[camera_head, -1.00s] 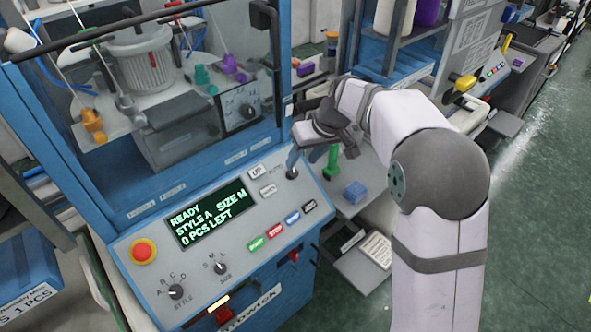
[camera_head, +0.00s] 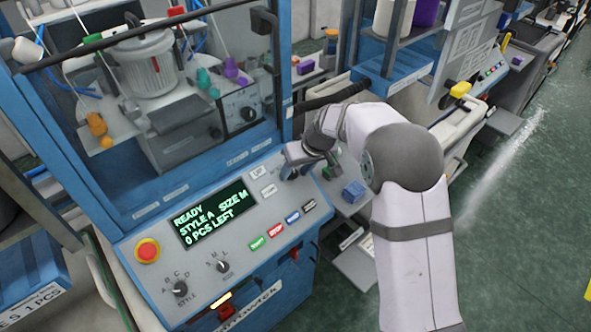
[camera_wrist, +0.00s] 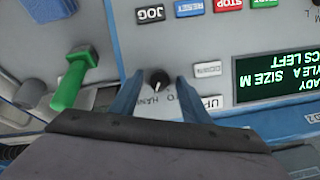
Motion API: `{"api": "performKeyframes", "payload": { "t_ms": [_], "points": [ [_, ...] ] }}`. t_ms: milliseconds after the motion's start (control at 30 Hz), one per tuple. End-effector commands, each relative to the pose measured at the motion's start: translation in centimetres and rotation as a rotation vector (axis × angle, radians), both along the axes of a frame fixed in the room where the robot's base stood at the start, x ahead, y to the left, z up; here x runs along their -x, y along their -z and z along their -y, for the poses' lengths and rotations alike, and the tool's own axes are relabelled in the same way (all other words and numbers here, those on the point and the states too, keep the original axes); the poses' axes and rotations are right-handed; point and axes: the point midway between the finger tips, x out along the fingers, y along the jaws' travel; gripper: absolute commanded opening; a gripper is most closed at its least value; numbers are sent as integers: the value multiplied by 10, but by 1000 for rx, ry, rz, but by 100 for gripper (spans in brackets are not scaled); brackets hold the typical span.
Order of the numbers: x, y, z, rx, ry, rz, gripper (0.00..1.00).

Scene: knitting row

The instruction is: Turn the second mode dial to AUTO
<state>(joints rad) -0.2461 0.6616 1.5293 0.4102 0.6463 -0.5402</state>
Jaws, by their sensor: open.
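The mode dial (camera_wrist: 158,80) is a small dark knob with a pale pointer mark. In the wrist view it lies between the two fingers of my gripper (camera_wrist: 159,77), with a gap on each side. Lettering beside it reads partly as AUTO and HAND, partly hidden by my gripper. I cannot tell clearly which word the pointer faces. In the head view my gripper (camera_head: 291,171) is at the upper right of the blue machine's control panel (camera_head: 185,262) and hides the dial. My gripper is open.
The display (camera_head: 214,213) reads READY, STYLE A, SIZE M, 0 PCS LEFT. UP and DOWN keys, several coloured buttons, a red stop button (camera_head: 147,251), a STYLE dial (camera_head: 180,288) and a SIZE dial (camera_head: 222,267) share the panel. A green lever (camera_wrist: 78,75) stands beside it.

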Motion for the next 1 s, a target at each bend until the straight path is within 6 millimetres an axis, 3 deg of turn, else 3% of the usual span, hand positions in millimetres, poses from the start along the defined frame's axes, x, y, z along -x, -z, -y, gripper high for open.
{"api": "performKeyframes", "payload": {
  "t_ms": [67,233,667,1000],
  "points": [
    [0,0,0,0,0,0,43],
    [0,0,0,0,0,0,2],
    [0,1,-1,23,-43,27,2],
    [0,4,-2,124,-225,132,2]
  ]
}}
